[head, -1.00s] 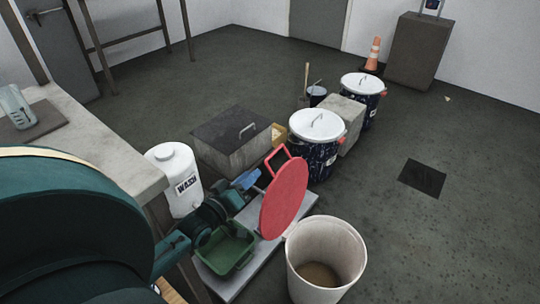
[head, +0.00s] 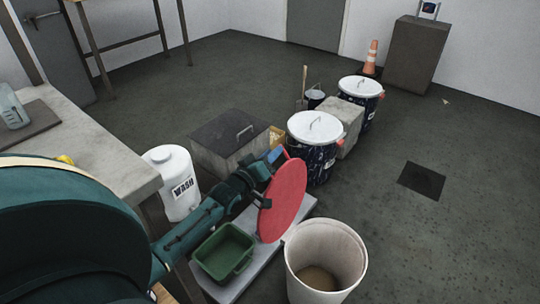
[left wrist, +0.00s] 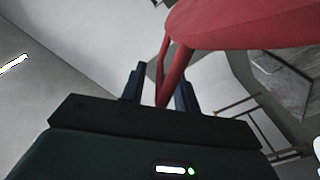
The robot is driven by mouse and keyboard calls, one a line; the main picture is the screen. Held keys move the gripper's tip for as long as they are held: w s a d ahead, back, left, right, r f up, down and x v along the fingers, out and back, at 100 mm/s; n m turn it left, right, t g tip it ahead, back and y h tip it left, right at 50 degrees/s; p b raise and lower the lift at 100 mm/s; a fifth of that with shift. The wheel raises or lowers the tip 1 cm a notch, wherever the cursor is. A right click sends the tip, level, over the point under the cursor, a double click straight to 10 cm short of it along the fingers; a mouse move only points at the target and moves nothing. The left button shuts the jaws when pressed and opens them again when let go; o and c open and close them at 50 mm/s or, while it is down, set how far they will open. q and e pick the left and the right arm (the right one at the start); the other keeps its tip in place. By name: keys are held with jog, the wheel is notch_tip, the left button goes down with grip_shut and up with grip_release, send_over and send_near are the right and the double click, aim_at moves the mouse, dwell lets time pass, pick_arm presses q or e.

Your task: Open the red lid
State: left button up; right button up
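The red lid (head: 285,203) is a round disc standing nearly upright on its edge, above the grey slab in the head view. It also fills the top right of the left wrist view (left wrist: 240,24). My left gripper (head: 277,158) is at the lid's upper left edge. In the left wrist view the gripper's fingers (left wrist: 158,92) are spread, with the red loop handle (left wrist: 163,75) between them, closer to the right finger. I see a gap at the left finger. The gripper hides most of the handle in the head view. My right gripper is not in view.
A green tub (head: 224,252) sits on the grey slab (head: 262,262). A white bucket (head: 325,240) stands right of the lid. A white WASH jug (head: 173,185), a grey box (head: 228,160) and a white-lidded drum (head: 314,160) stand behind. The right floor is mostly clear.

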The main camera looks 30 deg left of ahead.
pick_arm(q)
jog(key=c, duration=0.6)
grip_shut()
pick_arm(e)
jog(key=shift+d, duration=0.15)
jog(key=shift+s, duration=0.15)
